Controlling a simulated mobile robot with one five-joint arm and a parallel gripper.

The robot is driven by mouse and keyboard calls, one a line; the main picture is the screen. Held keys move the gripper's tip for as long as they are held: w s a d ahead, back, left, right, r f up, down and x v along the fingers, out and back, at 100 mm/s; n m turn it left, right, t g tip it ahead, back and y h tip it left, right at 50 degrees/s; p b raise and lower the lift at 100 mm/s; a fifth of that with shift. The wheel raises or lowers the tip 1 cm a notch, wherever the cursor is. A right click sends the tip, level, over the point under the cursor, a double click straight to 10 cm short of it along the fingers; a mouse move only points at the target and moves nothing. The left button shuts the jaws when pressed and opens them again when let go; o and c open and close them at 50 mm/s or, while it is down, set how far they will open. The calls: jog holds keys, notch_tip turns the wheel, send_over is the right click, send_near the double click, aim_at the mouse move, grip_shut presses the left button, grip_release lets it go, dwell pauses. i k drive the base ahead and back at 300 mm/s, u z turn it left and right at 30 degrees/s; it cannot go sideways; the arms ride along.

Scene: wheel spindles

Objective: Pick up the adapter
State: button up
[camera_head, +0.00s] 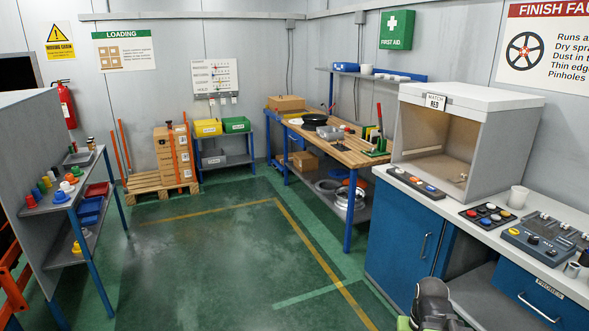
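I cannot tell for sure which thing is the adapter. Several small coloured flanged parts (62,186) stand on the top of the blue-legged shelf at the left, and a few more lie on its lower level. A dark tray with small coloured round pieces (487,216) lies on the right counter. The dark end of my arm, with my gripper (433,296), shows at the bottom edge, in front of the blue cabinet and far from the left shelf. Its fingers cannot be made out, and nothing is clearly seen in it.
The green floor (220,240) is open in the middle. A wooden workbench (340,147) stands at the back right. A pallet with boxes (172,160) stands at the back. The right counter (450,205) carries a white booth (470,95), a cup (518,197) and a control box (538,243).

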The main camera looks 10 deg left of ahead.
aim_at(70, 178)
jog(key=u, duration=0.25)
jog(key=i, duration=2.45)
jog(key=u, duration=0.5)
jog(key=i, duration=2.15)
jog(key=u, duration=1.2)
jog(key=i, duration=1.7)
jog(key=u, duration=2.15)
jog(key=i, duration=1.75)
jog(key=u, duration=0.55)
jog(key=i, duration=0.45)
jog(key=u, duration=0.2)
